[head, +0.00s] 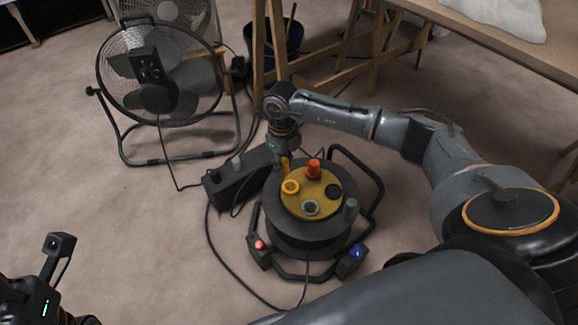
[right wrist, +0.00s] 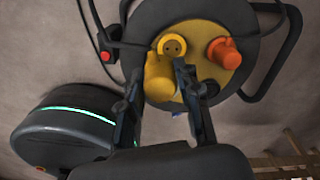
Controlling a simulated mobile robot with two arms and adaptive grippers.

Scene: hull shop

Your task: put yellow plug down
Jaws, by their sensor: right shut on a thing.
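The yellow plug (head: 285,164) is held under my right gripper (head: 283,156), over the left back part of the reel's yellow face (head: 318,187). The right wrist view shows the yellow plug (right wrist: 160,76) between the fingers of my right gripper (right wrist: 163,82), beside an open yellow-rimmed socket (right wrist: 172,46). Whether the plug touches the face is hard to tell. That yellow socket (head: 290,187) is empty in the head view too. The orange plug (head: 314,169) stands upright on the face. My left gripper shows only in part at the lower left corner; its fingers are not visible.
The black cable reel (head: 305,243) has a tubular frame around it. A dark power strip (head: 238,175) lies close on its left, with cables on the floor. A fan (head: 160,80), wooden trestle legs (head: 277,45) and a bucket (head: 283,45) stand behind. Floor on the left is clear.

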